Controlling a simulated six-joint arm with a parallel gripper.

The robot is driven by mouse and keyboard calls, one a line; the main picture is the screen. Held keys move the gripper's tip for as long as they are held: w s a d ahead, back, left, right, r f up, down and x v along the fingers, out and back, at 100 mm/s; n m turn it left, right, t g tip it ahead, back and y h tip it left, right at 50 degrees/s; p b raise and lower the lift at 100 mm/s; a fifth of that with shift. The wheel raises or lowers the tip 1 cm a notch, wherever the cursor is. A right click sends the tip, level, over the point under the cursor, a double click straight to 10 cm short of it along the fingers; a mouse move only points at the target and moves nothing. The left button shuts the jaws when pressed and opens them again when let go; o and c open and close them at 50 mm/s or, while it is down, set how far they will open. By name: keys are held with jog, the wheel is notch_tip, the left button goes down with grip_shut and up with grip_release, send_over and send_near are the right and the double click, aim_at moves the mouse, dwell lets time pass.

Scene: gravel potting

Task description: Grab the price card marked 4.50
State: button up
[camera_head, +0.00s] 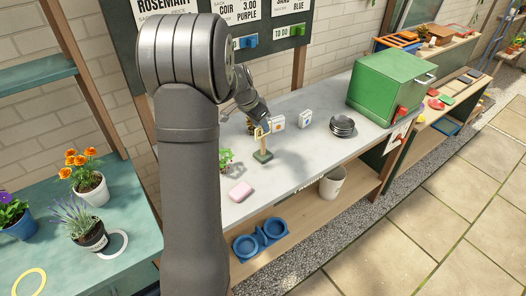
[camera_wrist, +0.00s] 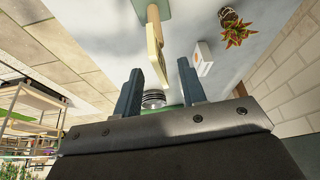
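A price card (camera_wrist: 152,50) on a wooden post with a green base (camera_wrist: 150,8) shows nearly edge-on in the wrist view, its lower part in line with the gap between my fingers. No number can be read on it. In the head view the green-based stand (camera_head: 263,156) is on the grey counter, its upper part close to my gripper (camera_head: 264,126). My gripper (camera_wrist: 160,68) is open, with a dark finger on each side of the card and space between. I cannot tell whether either finger touches it.
White packets (camera_head: 305,118) and a stack of dark saucers (camera_head: 342,126) stand to the right on the counter. A green box (camera_head: 391,85) is further right. A pink block (camera_head: 240,191) and a small plant (camera_head: 225,158) are nearer. My arm hides part of the counter.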

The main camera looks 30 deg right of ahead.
aim_at(264, 134)
jog(key=x, duration=0.5)
jog(key=shift+r, duration=0.1)
jog(key=shift+c, duration=0.2)
grip_shut()
jog(key=shift+s, duration=0.1)
dwell(0.9)
